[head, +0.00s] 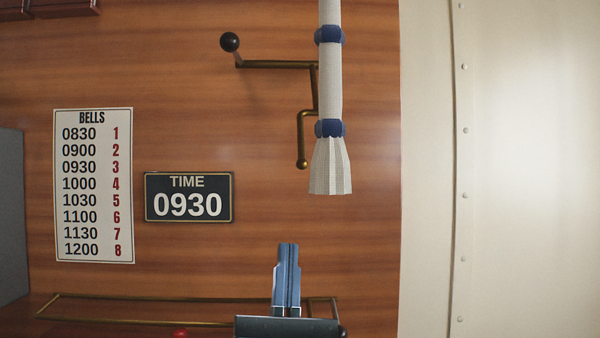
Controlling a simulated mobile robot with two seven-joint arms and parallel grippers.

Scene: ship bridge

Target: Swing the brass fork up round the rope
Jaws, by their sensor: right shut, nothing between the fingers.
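A thick pale rope (330,85) with blue bands hangs from the top of the view and ends in a frayed tassel. The brass fork (275,64) is on the wood wall, left of the rope. Its arm ends in a black ball knob (230,42) at the left. A brass prong (301,140) with a round tip hangs just left of the rope's lower band; part of the fork is hidden behind the rope. My right gripper (288,247) is shut and empty, pointing up, below the tassel and apart from rope and fork. My left gripper is not in view.
A bells chart (93,185) and a time plaque reading 0930 (188,197) are on the wall at left. A brass rail (190,297) runs low across the wall. A cream riveted panel (520,170) fills the right.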

